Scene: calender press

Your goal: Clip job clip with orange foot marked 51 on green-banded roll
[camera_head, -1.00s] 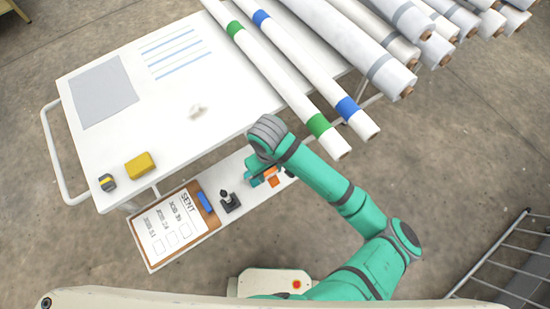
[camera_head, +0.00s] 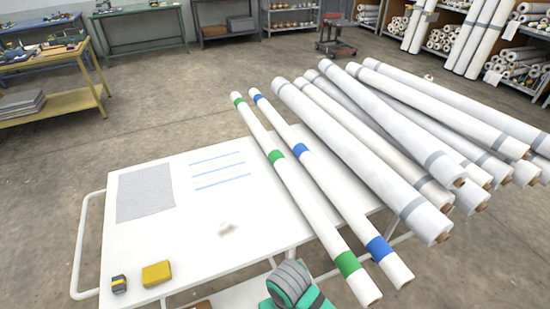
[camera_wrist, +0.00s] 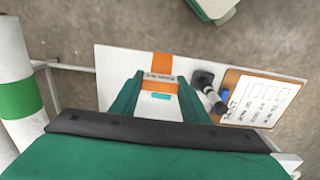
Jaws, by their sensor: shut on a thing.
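In the wrist view, my gripper (camera_wrist: 160,82) is shut on a job clip (camera_wrist: 162,62) with an orange part and a pale label strip, whose print is too small to read. The clip shows against the white lower shelf, and I cannot tell whether it touches it. In the head view, the green-banded roll (camera_head: 312,212) lies lengthwise on the cart top, its near end past the edge. Its green band (camera_wrist: 18,98) is at the left edge of the wrist view. In the head view my wrist is at the bottom, left of the roll's near end; fingers and clip are hidden.
A blue-banded roll (camera_head: 342,205) lies right beside the green-banded one, with a pile of larger grey-banded rolls further right. A yellow block (camera_head: 157,273) and a tape measure (camera_head: 119,284) sit on the cart top.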

